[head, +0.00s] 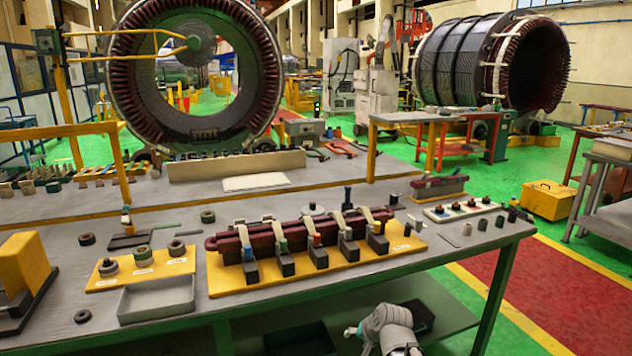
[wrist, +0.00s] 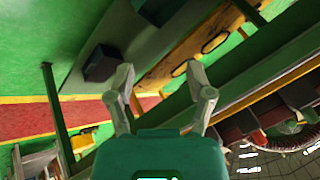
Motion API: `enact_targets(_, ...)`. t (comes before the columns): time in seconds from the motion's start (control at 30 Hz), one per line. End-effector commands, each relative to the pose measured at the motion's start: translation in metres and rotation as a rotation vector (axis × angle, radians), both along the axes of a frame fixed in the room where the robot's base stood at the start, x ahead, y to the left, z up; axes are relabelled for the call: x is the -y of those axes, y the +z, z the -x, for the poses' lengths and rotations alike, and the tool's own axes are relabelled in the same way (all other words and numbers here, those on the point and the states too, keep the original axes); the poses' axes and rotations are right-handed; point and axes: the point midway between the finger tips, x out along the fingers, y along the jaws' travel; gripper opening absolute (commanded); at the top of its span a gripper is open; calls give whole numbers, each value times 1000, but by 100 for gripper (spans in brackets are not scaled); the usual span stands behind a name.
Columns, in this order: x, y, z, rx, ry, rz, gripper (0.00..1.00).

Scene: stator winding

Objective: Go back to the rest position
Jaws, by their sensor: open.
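My gripper (wrist: 158,70) shows in the wrist view with its two grey fingers spread apart and nothing between them. In the head view a grey part of my arm shows at the bottom, in front of the workbench (head: 420,262) and below its top. The fingers cannot be made out there. The bench carries a yellow fixture board (head: 225,279) with dark red coil bars (head: 228,245) held by several clamps. My gripper is apart from these things.
The bench also holds a grey tray (head: 157,299), a yellow board with rings (head: 100,284) and a white parts strip (head: 462,211). Below is a green lower shelf (head: 440,302). The wrist view shows a dark box (wrist: 102,64). Open red floor (head: 570,290) lies to the right.

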Motion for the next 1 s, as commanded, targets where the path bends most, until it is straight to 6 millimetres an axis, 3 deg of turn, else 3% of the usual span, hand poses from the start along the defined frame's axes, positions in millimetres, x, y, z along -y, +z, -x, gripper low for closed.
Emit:
enact_targets(0.2,24,-23,52,-197,169,205,68)
enact_targets(0.6,54,-33,106,-424,324,379,68)
enact_targets(0.7,59,-29,115,-466,347,403,68)
enact_targets(1.0,58,-2,113,-460,344,400,68)
